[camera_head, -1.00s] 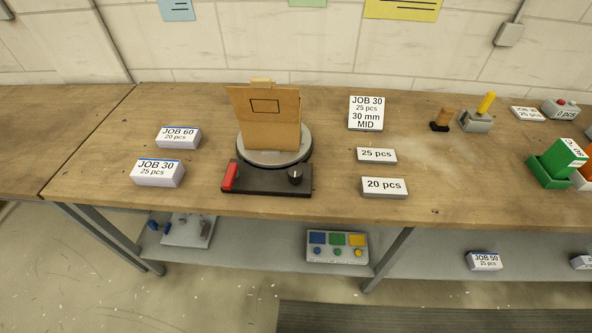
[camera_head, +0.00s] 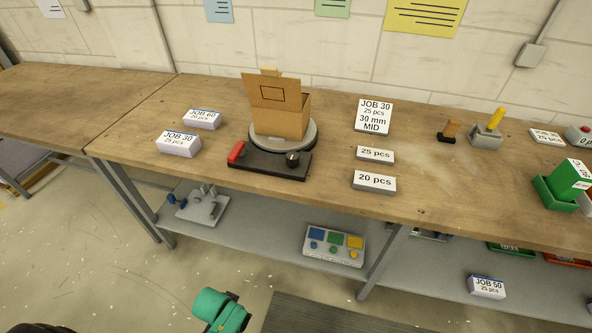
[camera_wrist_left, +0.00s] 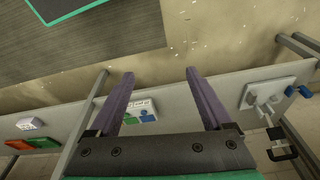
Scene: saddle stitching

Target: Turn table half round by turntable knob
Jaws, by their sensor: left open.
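The grey round turntable (camera_head: 312,138) sits on a black base (camera_head: 262,162) on the wooden bench. A red handle (camera_head: 236,152) is at the base's left end and a black knob (camera_head: 293,159) at its right. An open cardboard box (camera_head: 287,120) stands upright on the turntable, its raised flap marked with a rectangle. In the left wrist view my left gripper (camera_wrist_left: 158,75) is open and empty, its two purple fingers apart over the floor and lower shelf. The turntable is outside that view. A green part of my arm shows low in the head view. My right gripper is out of view.
JOB 60 (camera_head: 202,119) and JOB 30 (camera_head: 179,144) stacks lie left of the turntable. A JOB 30 sign (camera_head: 374,117) and two pcs blocks (camera_head: 374,182) stand to its right. The lower shelf holds a button panel (camera_head: 334,245) and a grey fixture (camera_head: 202,206).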

